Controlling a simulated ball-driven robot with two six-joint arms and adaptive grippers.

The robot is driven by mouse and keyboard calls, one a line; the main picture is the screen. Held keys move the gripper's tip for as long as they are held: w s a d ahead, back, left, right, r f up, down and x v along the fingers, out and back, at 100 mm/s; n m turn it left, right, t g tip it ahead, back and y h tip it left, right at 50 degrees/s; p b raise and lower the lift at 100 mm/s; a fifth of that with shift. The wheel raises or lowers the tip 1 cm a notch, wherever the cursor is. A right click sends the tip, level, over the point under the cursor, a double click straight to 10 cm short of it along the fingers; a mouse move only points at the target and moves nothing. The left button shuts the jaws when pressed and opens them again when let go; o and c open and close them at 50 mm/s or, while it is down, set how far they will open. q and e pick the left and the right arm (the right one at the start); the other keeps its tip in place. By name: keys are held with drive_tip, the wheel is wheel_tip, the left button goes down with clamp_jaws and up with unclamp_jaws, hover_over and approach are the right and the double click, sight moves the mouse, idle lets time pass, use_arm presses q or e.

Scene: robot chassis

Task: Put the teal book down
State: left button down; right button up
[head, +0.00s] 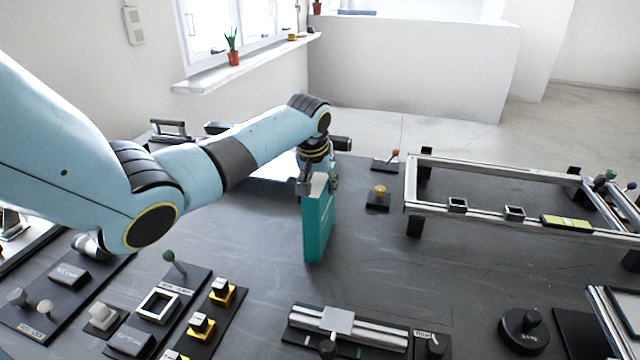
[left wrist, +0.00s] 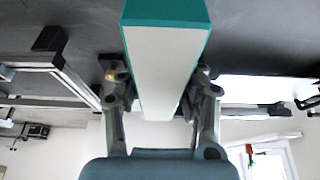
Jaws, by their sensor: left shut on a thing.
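The teal book (head: 319,225) stands upright in the head view, near the middle of the dark table (head: 260,250). My left gripper (head: 318,186) is shut on its upper end from above. In the left wrist view the book (left wrist: 166,60) shows its pale page edge between teal covers, with the left gripper's fingers (left wrist: 162,100) on both sides of it. The book's lower end looks close to the table top, but I cannot tell whether it touches. My right gripper is in neither view.
Control panels with switches (head: 160,305) lie at the front left. A slide rail (head: 350,325) and a black knob (head: 524,330) are at the front. Bare table surrounds the book.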

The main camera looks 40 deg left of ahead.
use_arm(q)
drive_tip(key=c, duration=0.8)
unclamp_jaws()
